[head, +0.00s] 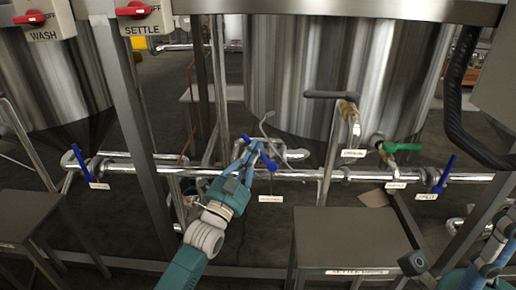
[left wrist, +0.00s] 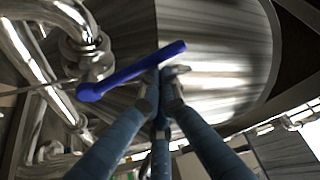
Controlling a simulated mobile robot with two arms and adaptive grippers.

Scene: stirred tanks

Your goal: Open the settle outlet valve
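A blue valve handle (head: 262,158) sits on the horizontal pipe near the middle of the head view, above a small white tag (head: 271,198) too blurred to read. My left gripper (head: 247,148) reaches up to this handle. In the left wrist view, the blue handle (left wrist: 130,70) lies slantwise across the tips of my left fingers (left wrist: 161,82). The fingers stand apart with a narrow gap at the tips; I cannot tell whether they touch the handle. My right gripper (head: 490,262) is at the lower right edge, partly cut off.
Other blue handles stand at the left (head: 81,163) and right (head: 445,174) of the pipe. A green handle (head: 403,147) is at the right. A steel tank (head: 300,80) stands behind. A dark box (head: 345,240) and frame posts flank my left arm. Red switches mark WASH and SETTLE (head: 142,30).

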